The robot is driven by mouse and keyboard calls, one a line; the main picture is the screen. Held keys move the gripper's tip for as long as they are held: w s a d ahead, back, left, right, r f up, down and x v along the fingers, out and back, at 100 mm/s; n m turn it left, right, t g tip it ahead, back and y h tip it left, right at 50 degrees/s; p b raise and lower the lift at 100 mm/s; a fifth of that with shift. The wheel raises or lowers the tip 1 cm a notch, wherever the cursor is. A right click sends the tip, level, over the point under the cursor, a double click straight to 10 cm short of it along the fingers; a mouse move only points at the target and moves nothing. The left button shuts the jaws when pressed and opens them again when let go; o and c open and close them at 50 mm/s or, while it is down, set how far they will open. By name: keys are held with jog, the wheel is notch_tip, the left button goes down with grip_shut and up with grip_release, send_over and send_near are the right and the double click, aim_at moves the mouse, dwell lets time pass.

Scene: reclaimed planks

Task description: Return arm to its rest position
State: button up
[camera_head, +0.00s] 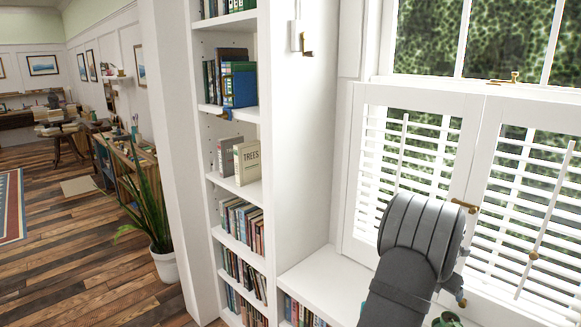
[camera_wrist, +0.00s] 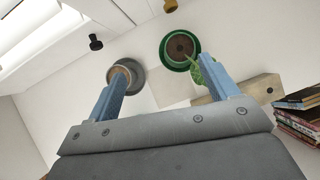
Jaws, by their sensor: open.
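My gripper (camera_wrist: 165,76) shows in the wrist view as two blue fingers spread wide apart, with nothing held between them. A green pot with dark brown fill (camera_wrist: 180,49) lies beyond the gap, near the right finger. A grey round dish or pot with a tan inside (camera_wrist: 136,78) is partly hidden behind the left finger. A green leaf shape (camera_wrist: 203,69) shows beside the right fingertip. In the head view my dark grey arm rises in front of the window shutters, and I cannot make out the fingers clearly. Part of a green pot (camera_head: 447,320) shows at the bottom edge.
A white bookcase (camera_head: 285,130) with several shelves of books stands left of the arm. The white shuttered window (camera_head: 410,150) is close behind the arm. In the wrist view, a pale block (camera_wrist: 262,89) and a book stack (camera_wrist: 300,118) lie to the right.

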jog(key=shift+s+d+f, duration=0.1)
jog(key=shift+s+f, duration=0.1)
jog(key=shift+f, duration=0.3)
jog(key=shift+s+d+f, duration=0.1)
jog(key=shift+s+f, duration=0.05)
jog(key=shift+f, duration=0.3)
jog(key=shift+a, duration=0.1)
jog(key=w+a+r+m+g, duration=0.2)
jog(key=w+a+m+g, duration=0.2)
jog(key=w+a+m, duration=0.55)
jog(key=f, duration=0.3)
jog(key=w+d+f+n, duration=0.1)
jog(key=f, duration=0.2)
jog(key=d+f+n, duration=0.1)
jog(key=f, duration=0.3)
jog(key=shift+w+n+h, duration=0.25)
jog(key=shift+h, duration=0.05)
jog(key=shift+x, duration=2.75)
jog(key=shift+a, duration=0.1)
jog(key=c, duration=1.4)
jog(key=shift+o, duration=0.2)
jog(key=shift+w+r, duration=0.1)
